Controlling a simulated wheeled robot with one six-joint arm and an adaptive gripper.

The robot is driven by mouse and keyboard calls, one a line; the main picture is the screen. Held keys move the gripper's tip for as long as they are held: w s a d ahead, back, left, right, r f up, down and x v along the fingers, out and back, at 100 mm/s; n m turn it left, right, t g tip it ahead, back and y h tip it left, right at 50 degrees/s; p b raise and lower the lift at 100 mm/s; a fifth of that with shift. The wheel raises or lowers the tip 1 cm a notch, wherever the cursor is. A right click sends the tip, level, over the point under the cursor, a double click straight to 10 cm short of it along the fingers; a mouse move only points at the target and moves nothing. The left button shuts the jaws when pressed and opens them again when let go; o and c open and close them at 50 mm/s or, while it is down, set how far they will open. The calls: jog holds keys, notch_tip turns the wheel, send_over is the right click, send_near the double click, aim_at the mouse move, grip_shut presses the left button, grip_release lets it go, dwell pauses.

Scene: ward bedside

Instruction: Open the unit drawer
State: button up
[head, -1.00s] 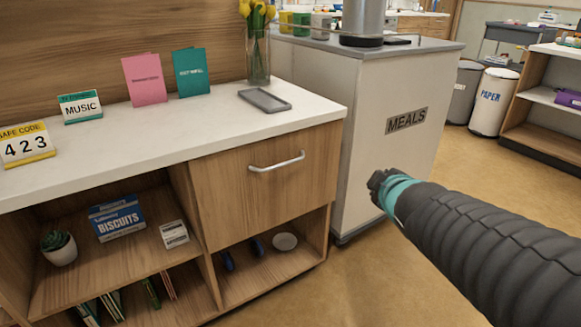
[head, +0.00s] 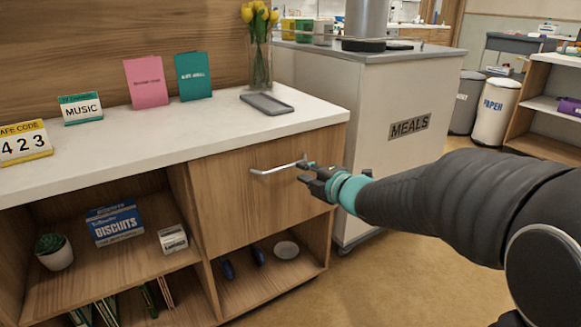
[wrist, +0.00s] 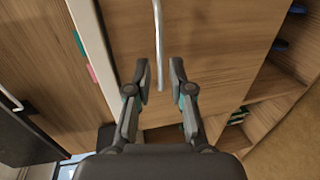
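The unit drawer (head: 230,200) is a wooden front under the white worktop, and it looks shut. Its silver bar handle (head: 275,169) runs across the upper part of the front. My gripper (head: 306,173) is at the handle's right end in the head view. In the wrist view the handle (wrist: 158,45) runs down to between the two fingertips of my gripper (wrist: 160,75). The fingers are apart, with a gap on both sides of the bar. I cannot tell whether either finger touches it.
A meals trolley (head: 390,160) stands just right of the unit, close to my arm. On the worktop (head: 200,125) are a grey tray (head: 267,104), a flower vase (head: 260,60) and cards. Open shelves below hold a biscuits box (head: 115,222) and a plant (head: 54,250). Floor in front is clear.

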aim_at(291, 166)
jog(key=x, duration=0.7)
jog(key=shift+w+a, duration=0.2)
jog(key=shift+w, duration=0.05)
grip_shut()
